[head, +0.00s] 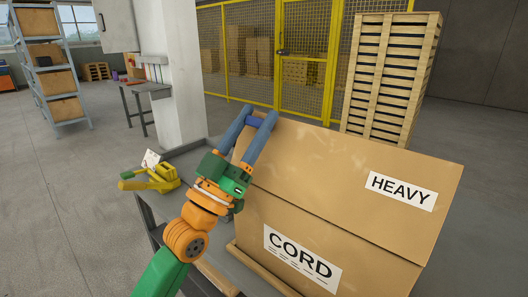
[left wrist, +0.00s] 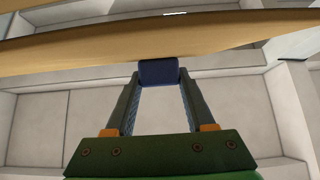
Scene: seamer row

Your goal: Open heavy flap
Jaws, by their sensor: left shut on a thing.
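A large brown cardboard box (head: 300,215) stands at the right in the head view, with a CORD label (head: 302,259) on its front. Its heavy flap (head: 335,165), labelled HEAVY, is the broad panel above the front crease. I cannot tell its exact angle. My left gripper (head: 259,114) reaches up over the left part of the flap, its blue fingertips at the far edge. In the left wrist view, the fingertips (left wrist: 158,70) meet a long cardboard edge (left wrist: 225,33); the gripper is shut on the flap. My right gripper is not in view.
The box rests on a grey table (head: 186,157), where a yellow tape tool (head: 150,178) lies left of my arm. A pallet stack (head: 390,75) stands behind the box. A white pillar (head: 170,75) and yellow mesh fence (head: 300,60) are farther back. Floor is clear at left.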

